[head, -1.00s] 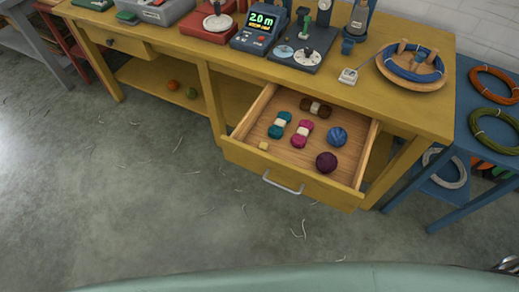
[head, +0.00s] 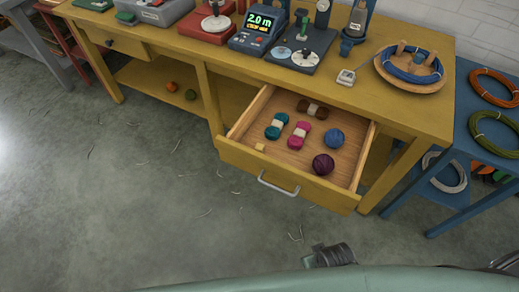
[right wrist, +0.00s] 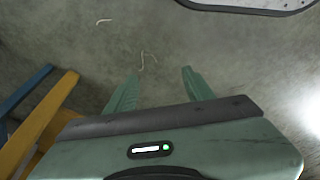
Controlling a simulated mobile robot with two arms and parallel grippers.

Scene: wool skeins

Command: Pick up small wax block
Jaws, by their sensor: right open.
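The small wax block (head: 260,147) is a pale yellow piece in the front left corner of the open drawer (head: 290,180) in the head view. My right gripper (right wrist: 155,88) is open and empty over bare floor in the right wrist view, with its two green fingers apart. It is well away from the wax block, which does not show in that view. In the head view a dark part of my arm shows at the bottom edge. My left gripper is not in view.
The drawer also holds a teal skein (head: 277,125), a pink skein (head: 299,135), a brown skein (head: 312,109), a blue ball (head: 334,138) and a purple ball (head: 323,164). The yellow table (head: 420,108) bears several devices.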

